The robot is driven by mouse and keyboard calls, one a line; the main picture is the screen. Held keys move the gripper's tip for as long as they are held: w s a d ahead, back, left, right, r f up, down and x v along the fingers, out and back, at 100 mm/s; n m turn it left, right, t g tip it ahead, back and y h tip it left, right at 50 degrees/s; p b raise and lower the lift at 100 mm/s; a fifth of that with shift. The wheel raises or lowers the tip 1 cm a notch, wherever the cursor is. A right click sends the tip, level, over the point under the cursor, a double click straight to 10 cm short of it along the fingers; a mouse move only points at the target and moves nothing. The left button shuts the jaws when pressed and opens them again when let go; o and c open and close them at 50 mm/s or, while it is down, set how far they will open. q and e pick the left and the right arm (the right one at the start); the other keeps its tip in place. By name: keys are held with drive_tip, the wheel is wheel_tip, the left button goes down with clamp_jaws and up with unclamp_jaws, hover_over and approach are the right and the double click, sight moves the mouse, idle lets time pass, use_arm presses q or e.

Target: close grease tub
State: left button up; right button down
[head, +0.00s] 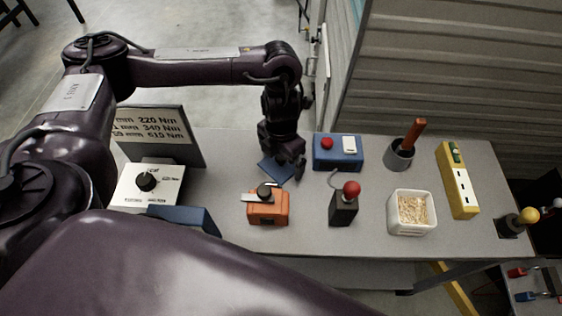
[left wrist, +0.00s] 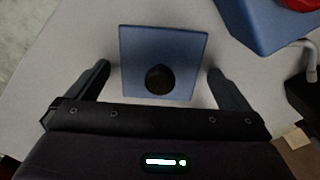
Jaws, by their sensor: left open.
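A flat blue square lid with a dark round knob lies on the table; it shows in the head view (head: 274,170), partly behind my gripper, and in the left wrist view (left wrist: 185,50). My left gripper (head: 288,165) is open above it, pointing down. In the left wrist view the two fingers (left wrist: 158,70) stand on either side of the lid, apart from it. A blue box-like thing (head: 184,216) at the lower left is partly hidden by my arm; I cannot tell whether it is the grease tub. My right gripper is not in view.
An orange box (head: 268,208) with a black knob stands just in front of the lid. A blue box with a red button (head: 337,152) is to the right, then a red-knobbed lever (head: 344,206), a white tub of pale flakes (head: 396,225), a grey cup (head: 399,157) and a yellow strip (head: 457,185).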

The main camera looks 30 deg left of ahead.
use_arm(q)
drive_tip(key=shift+c, duration=0.4)
drive_tip(key=c, duration=0.8)
drive_tip(key=shift+c, duration=0.2)
drive_tip(key=shift+r, duration=0.15)
wheel_tip(320, 180, up, 20)
drive_tip(key=p, duration=0.5)
